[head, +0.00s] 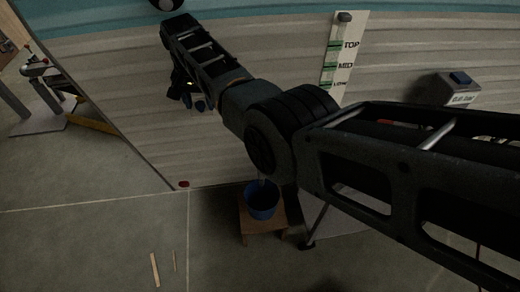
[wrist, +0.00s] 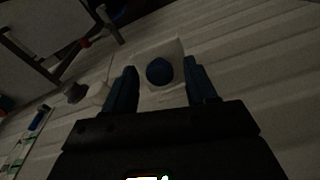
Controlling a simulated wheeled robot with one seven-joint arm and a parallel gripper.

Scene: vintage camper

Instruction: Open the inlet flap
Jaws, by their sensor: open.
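My gripper (wrist: 160,66) has its two blue fingers apart, with nothing held between them. Ahead of the fingers, in the wrist view, a pale square plate (wrist: 170,49) on the camper wall carries a round dark blue piece (wrist: 158,72). This looks like the inlet and its flap, but I cannot tell for sure. The blue piece lies between the two fingers in the picture; I cannot tell whether they touch it. In the head view my gripper (head: 187,97) is close to the camper's ribbed wall, and the arm hides most of the area around it.
A blue bucket (head: 262,203) stands on a wooden stool (head: 245,222) below. Two thin sticks (head: 155,270) lie on open floor.

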